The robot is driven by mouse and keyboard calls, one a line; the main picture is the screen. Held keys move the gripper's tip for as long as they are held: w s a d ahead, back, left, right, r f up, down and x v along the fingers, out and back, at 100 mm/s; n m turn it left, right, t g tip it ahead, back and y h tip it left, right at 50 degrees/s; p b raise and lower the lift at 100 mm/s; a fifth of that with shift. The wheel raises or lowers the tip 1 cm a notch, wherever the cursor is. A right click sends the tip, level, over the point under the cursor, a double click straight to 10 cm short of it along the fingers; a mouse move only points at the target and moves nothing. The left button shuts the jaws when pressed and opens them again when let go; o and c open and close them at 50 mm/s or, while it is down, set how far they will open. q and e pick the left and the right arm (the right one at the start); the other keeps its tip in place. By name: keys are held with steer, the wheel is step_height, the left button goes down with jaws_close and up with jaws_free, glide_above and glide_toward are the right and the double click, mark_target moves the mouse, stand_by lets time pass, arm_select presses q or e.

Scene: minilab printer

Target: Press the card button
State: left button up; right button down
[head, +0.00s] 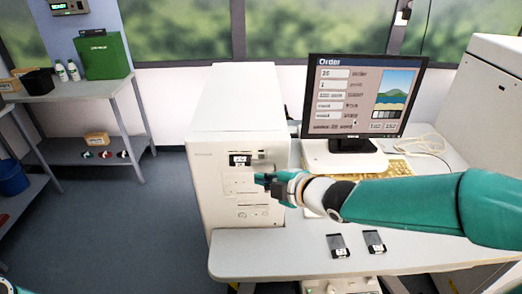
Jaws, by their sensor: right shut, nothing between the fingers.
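A white tower-like machine (215,165) stands on the left part of the desk. Its front has a small dark display (240,160) and a panel below it. My right arm comes in from the right, and its gripper (260,179) is shut and empty at the machine's front, just below and right of the display. I cannot tell whether the fingertips touch the panel. The card button cannot be made out; the gripper covers part of the front. Two dark cards (338,245) and (374,241) lie on the desk. My left gripper is not in view.
A monitor (345,100) showing an order screen stands behind my right arm, with a yellowish keyboard (398,168) partly hidden by the arm. A large white machine (488,95) stands at right. A shelf (85,92) with a green box (101,56) is at left, beyond open floor.

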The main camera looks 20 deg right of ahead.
mark_target(255, 159)
steer(key=shift+w+d+p, duration=0.2)
steer(key=shift+w+p, duration=0.2)
steer(key=shift+w, duration=0.35)
steer(key=shift+w+d+p, duration=0.25)
steer(key=shift+w+p, duration=0.15)
steer(key=shift+w, duration=0.4)
steer(key=shift+w+d+p, duration=0.2)
steer(key=shift+w+p, duration=0.2)
steer(key=shift+w, duration=0.35)
steer(key=shift+w, duration=0.15)
steer(key=shift+w+d, duration=0.15)
steer(key=shift+w, duration=0.1)
steer(key=shift+w+d+r+p, duration=0.1)
steer(key=shift+w+p, duration=0.2)
steer(key=shift+p, duration=0.1)
stand_by(0.4)
steer(key=shift+s+b, duration=0.35)
steer(key=shift+b, duration=0.15)
steer(key=shift+s+a, duration=0.25)
steer(key=shift+s, duration=0.15)
